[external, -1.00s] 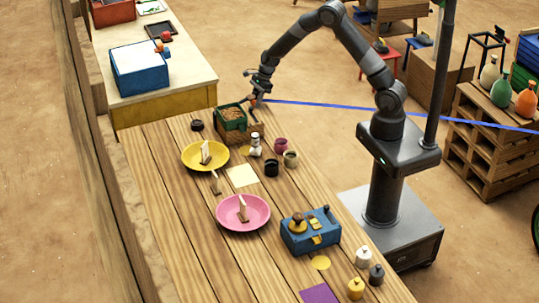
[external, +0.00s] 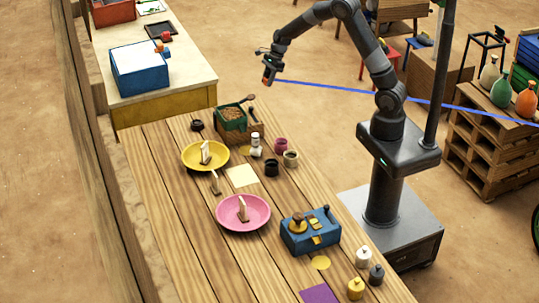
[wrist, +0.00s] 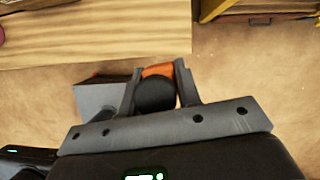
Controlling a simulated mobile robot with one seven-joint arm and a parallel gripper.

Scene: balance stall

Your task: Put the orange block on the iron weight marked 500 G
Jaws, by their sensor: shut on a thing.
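My gripper (external: 270,72) is raised in the air, beyond the table's right edge in the external view. It is shut on the orange block (external: 266,80). In the wrist view the orange block (wrist: 158,70) shows between the fingers, partly hidden by a dark round shape. No 500 G marking can be read in either view. A dark grey knobbed weight (external: 377,275) stands at the table's near right end and may be the iron weight. It is far from my gripper and does not show in the wrist view.
A white (external: 363,257) and a yellow knobbed piece (external: 356,289) stand beside the dark weight. A blue box (external: 310,234), pink plate (external: 230,223), yellow plate (external: 189,160) and green box (external: 227,112) occupy the table. Small jars (external: 272,168) stand near its right edge.

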